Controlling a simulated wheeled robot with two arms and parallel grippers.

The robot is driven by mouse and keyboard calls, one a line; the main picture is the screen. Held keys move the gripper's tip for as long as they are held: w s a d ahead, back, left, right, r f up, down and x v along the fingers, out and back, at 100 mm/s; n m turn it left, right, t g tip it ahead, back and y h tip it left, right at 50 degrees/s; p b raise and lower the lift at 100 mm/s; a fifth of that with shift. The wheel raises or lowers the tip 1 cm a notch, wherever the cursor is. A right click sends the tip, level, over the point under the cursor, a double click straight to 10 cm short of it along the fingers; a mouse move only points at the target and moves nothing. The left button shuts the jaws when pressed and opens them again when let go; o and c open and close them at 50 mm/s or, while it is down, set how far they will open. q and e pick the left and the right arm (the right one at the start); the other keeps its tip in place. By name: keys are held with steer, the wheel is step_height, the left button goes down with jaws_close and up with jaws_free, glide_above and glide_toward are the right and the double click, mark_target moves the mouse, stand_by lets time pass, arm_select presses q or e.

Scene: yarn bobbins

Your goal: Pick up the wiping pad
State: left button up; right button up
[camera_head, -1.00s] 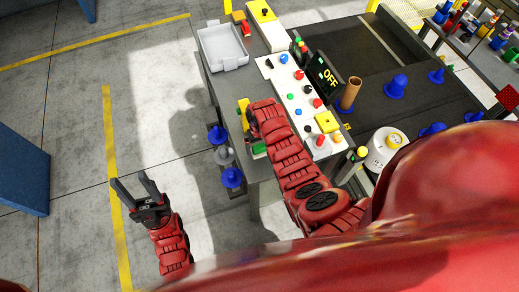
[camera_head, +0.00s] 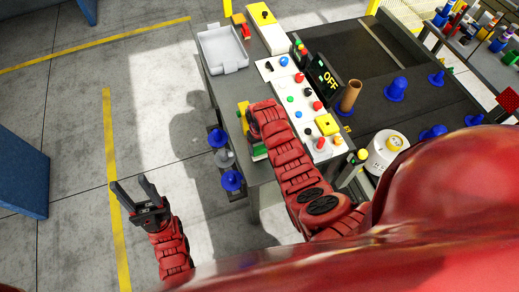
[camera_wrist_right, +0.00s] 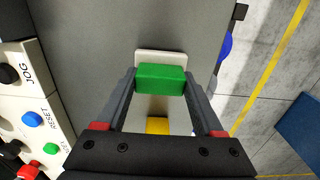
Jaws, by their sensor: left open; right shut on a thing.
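The wiping pad is a green block on a pale white base (camera_wrist_right: 160,78). It shows in the right wrist view on the grey tabletop, between the two fingers of my right gripper (camera_wrist_right: 161,84). The fingers are shut on its green part. I cannot tell whether its base touches the table. In the head view only a bit of green (camera_head: 259,150) shows beside my right forearm, which hides most of that gripper. My left gripper (camera_head: 131,183) is open and empty above the floor at the left.
A yellow object (camera_wrist_right: 157,126) lies near the pad. A control panel (camera_head: 303,105) with coloured buttons runs along the table, next to an "OFF" screen (camera_head: 325,78). A pale tray (camera_head: 223,50) stands at the far end.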

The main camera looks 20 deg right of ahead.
steer(key=shift+r, duration=0.2)
step_height(320, 180, up, 2)
steer(key=shift+s+r+b, duration=0.1)
steer(key=shift+s+b, duration=0.05)
steer(key=shift+b, duration=0.95)
steer(key=s, duration=0.5)
steer(key=shift+d+r+b, duration=0.1)
steer(key=shift+r+b, duration=0.1)
steer(key=shift+b, duration=0.1)
steer(key=shift+s+r+p, duration=0.25)
steer(key=shift+s+p, duration=0.25)
steer(key=shift+s, duration=0.1)
steer(key=shift+s+r+p, duration=0.25)
steer(key=shift+s+p, duration=0.2)
steer(key=shift+s, duration=0.1)
steer(key=s+p, duration=0.2)
steer(key=s, duration=0.6)
steer(key=shift+s, duration=0.25)
steer(key=shift+d+r, duration=0.1)
steer(key=shift+r, duration=0.05)
